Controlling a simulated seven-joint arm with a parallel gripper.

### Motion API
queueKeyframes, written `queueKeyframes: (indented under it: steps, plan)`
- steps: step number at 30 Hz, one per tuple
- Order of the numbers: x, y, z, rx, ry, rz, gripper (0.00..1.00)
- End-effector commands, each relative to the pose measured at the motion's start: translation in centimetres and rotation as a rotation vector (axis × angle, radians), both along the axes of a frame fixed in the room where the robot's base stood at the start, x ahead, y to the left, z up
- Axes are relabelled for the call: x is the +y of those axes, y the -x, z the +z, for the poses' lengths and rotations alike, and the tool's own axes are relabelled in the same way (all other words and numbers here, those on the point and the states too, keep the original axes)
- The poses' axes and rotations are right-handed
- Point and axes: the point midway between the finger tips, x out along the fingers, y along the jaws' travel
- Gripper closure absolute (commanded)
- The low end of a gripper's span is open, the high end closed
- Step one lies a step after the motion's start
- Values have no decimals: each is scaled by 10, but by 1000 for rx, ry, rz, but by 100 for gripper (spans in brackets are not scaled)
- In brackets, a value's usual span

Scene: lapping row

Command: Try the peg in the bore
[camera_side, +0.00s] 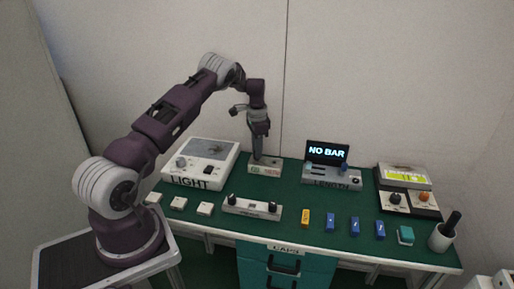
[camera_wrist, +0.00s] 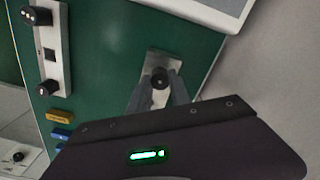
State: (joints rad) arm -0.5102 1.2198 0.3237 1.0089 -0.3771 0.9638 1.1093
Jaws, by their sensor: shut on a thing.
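My gripper (camera_side: 257,156) points down at the back of the green table, over a small grey block (camera_side: 271,168) with a green and a reddish mark. In the wrist view my gripper (camera_wrist: 161,90) has its two fingers shut on a dark round-topped peg (camera_wrist: 160,77). The peg is at the grey block (camera_wrist: 152,60). How deep it sits, or whether it is clear of the block, I cannot tell. A long grey holder (camera_side: 252,208) with a black knob-like piece near each end lies in front; it also shows in the wrist view (camera_wrist: 51,69). I cannot identify the bore for certain.
A white box marked LIGHT (camera_side: 200,160) stands left of my gripper. A unit marked LENGTH (camera_side: 331,175), its screen reading NO BAR (camera_side: 326,152), stands right.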

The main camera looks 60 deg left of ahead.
Motion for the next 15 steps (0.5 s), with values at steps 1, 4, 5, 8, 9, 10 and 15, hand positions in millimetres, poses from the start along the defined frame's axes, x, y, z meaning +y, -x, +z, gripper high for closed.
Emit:
queueKeyframes:
  steps: [1, 4, 5, 8, 9, 10, 15]
  plan:
    - [0, 0, -1, 0, 0, 0, 100]
    - [0, 0, -4, 1, 0, 0, 100]
    - [0, 0, -5, 1, 0, 0, 100]
    - [0, 0, -7, 1, 0, 0, 100]
    - [0, 0, -8, 1, 0, 0, 100]
    - [0, 0, -9, 1, 0, 0, 100]
    - [0, 0, -8, 0, 0, 0, 51]
